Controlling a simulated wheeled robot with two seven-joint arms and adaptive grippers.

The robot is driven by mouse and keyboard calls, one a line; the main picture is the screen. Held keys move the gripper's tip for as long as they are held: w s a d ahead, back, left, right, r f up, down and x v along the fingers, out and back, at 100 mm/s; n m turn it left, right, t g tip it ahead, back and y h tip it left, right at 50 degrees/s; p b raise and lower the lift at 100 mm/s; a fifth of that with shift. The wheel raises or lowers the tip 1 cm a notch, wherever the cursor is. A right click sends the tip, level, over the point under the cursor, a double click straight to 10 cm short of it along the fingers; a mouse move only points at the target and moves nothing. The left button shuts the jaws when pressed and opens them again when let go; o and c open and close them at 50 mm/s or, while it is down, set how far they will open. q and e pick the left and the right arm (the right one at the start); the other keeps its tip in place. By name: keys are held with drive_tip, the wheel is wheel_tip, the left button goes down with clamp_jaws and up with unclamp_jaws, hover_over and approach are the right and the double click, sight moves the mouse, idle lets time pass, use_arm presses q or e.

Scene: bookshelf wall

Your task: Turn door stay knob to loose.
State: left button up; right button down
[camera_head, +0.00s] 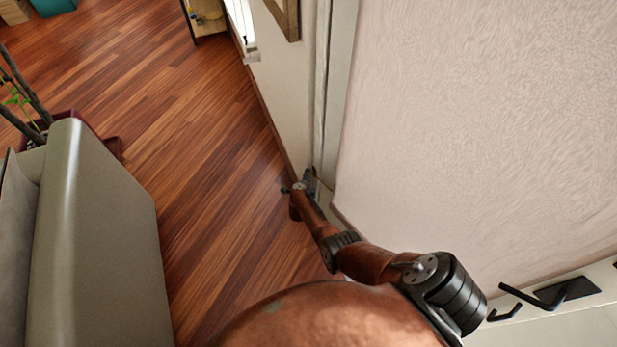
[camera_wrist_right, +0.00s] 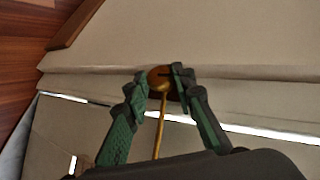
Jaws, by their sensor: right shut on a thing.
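The door stay knob (camera_wrist_right: 158,79) is a small brass-coloured round knob between the fingertips in the right wrist view. A thin brass rod (camera_wrist_right: 160,130) runs from it down toward my gripper's palm. My right gripper (camera_wrist_right: 160,75) is shut on the knob, with a green-and-black finger on each side. In the head view, my right gripper (camera_head: 306,180) is small, far down my arm near the pale door frame, and the knob cannot be made out there. Which way the knob is turned cannot be told. My left gripper is not in view.
A pale textured wall panel (camera_head: 480,120) fills the right side. A grey sofa (camera_head: 105,235) and a potted plant (camera_head: 20,100) stand at the left. Black hooks (camera_head: 550,297) sit at lower right. The wooden floor (camera_head: 180,120) between sofa and wall is clear.

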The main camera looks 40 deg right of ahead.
drive_tip(key=shift+s+a+f, duration=0.1)
drive_tip(key=shift+f, duration=0.05)
idle(0.4)
drive_tip(key=c, duration=1.8)
unclamp_jaws()
drive_tip(key=shift+o, duration=0.9)
drive_tip(key=v, duration=0.8)
